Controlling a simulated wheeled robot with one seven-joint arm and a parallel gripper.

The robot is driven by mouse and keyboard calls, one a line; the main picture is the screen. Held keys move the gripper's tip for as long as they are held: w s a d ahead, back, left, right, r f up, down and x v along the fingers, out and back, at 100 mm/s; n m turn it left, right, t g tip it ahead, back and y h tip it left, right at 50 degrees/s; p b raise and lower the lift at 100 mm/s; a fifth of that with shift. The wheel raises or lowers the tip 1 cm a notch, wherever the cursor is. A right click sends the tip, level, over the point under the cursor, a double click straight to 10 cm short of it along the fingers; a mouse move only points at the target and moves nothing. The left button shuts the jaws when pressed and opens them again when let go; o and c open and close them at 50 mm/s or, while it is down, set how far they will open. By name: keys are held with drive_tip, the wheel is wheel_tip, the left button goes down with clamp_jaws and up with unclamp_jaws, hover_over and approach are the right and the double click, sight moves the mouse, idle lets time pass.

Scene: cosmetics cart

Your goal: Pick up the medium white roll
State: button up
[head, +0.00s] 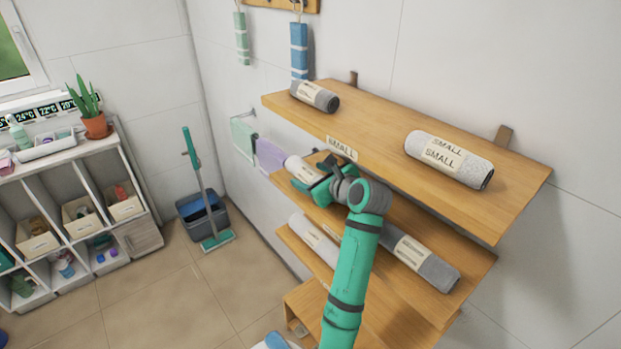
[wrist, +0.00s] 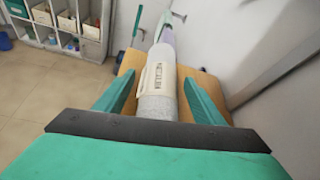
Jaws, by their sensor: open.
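The medium white roll (head: 300,169) lies at the left end of the middle wooden shelf, with a pale label band around it. In the wrist view the roll (wrist: 158,76) points away from me, its near part grey-white and speckled. My gripper (head: 312,184) is open at the roll. In the wrist view its green fingers (wrist: 159,84) stand one on each side of the roll, with a gap showing on both sides. The head view partly hides the roll's near end behind my gripper. I cannot tell how deep the fingers reach.
The top shelf (head: 375,140) overhangs close above my gripper and carries a small grey roll (head: 314,96) and a small white roll (head: 449,159). A grey roll (head: 425,262) lies right of my arm on the middle shelf. A white roll (head: 313,239) lies on the lower shelf.

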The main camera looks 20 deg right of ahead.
drive_tip(key=shift+c, duration=0.3)
drive_tip(key=c, duration=1.2)
drive_tip(key=shift+r, duration=0.1)
